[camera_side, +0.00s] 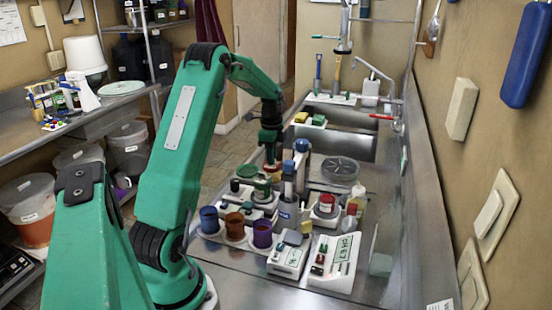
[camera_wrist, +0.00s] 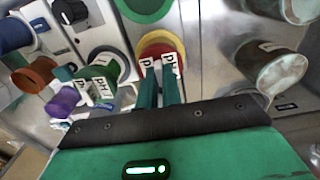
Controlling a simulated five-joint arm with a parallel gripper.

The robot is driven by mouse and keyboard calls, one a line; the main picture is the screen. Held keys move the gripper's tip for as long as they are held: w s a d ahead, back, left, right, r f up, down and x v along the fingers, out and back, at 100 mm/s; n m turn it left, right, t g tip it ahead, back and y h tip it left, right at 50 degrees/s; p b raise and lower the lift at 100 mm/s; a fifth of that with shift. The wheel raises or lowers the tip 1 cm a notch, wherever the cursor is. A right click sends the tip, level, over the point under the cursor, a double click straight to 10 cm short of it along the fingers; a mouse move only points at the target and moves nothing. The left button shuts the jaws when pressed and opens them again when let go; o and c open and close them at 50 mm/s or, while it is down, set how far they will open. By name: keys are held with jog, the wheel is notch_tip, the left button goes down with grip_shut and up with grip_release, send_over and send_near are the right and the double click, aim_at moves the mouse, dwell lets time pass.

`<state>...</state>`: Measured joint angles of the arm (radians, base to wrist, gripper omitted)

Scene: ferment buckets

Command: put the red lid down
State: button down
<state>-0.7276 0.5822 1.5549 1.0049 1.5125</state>
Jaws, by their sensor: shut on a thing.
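My gripper (camera_side: 271,160) hangs over the left side of the bench, above the green-topped jar (camera_side: 262,189). In the wrist view my gripper (camera_wrist: 162,75) has its two green fingers close together, shut on the red lid (camera_wrist: 165,44). The lid is round and red with a yellowish rim, and the fingertips and white labels cover part of it. In the side view the lid (camera_side: 272,167) is only a small reddish patch under the fingers. I cannot tell its exact height above the things below.
Blue, orange and purple cups (camera_side: 262,233) stand in front of the gripper. A clear round dish (camera_side: 340,168) stands behind. Bare metal shows along the right edge.

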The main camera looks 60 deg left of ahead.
jog(key=shift+f, duration=1)
jog(key=shift+f, duration=0.4)
jog(key=c, duration=1.6)
grip_release()
jog(key=shift+o, duration=0.2)
jog(key=shift+r, duration=0.1)
notch_tip(320, 180, up, 13)
jog(key=shift+f, duration=0.2)
